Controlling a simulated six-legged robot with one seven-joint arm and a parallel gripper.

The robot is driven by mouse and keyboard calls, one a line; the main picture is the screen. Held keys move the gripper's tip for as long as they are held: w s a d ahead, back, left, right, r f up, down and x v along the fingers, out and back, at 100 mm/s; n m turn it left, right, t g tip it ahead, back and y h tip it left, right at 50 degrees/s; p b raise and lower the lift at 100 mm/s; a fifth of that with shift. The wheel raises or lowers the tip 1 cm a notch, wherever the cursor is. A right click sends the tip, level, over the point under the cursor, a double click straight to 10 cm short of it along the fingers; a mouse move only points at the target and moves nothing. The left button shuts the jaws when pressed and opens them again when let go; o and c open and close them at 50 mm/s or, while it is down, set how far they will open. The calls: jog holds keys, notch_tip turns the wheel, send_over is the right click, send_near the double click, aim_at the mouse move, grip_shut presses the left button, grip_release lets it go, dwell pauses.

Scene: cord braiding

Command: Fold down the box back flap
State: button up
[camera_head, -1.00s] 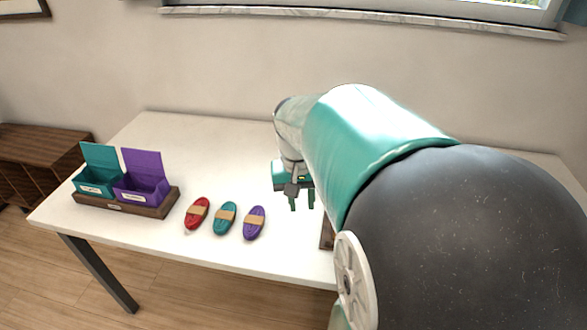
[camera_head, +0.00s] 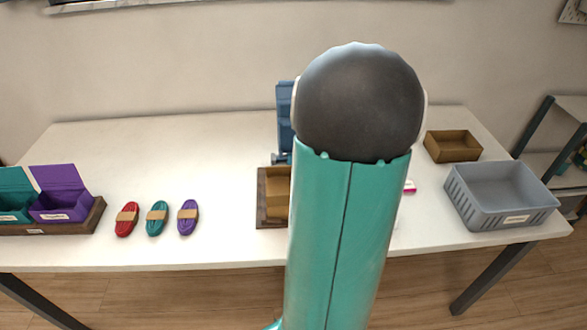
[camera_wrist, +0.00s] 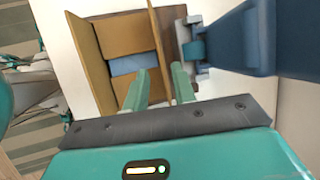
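A brown cardboard box stands in a dark wooden holder (camera_head: 262,218) on the white table, mostly hidden behind my arm in the head view. In the wrist view the box shows open from above, with a flap (camera_wrist: 88,55) spread on the left side and a pale blue strip (camera_wrist: 128,65) inside. A thin upright flap (camera_wrist: 168,45) stands nearly edge-on along the right side; I take it for the back flap. My gripper (camera_wrist: 160,75) is open, its two green fingers apart near this flap. The right finger is close to it; contact cannot be told.
A blue device (camera_head: 285,115) stands just behind the box and shows close to the right finger in the wrist view (camera_wrist: 240,40). Red (camera_head: 126,219), teal (camera_head: 157,218) and purple (camera_head: 188,217) cord bundles lie left. A grey crate (camera_head: 505,195) and brown tray (camera_head: 452,146) stand right.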

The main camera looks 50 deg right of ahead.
jog(key=x, duration=1)
jog(key=shift+r, duration=0.1)
grip_shut()
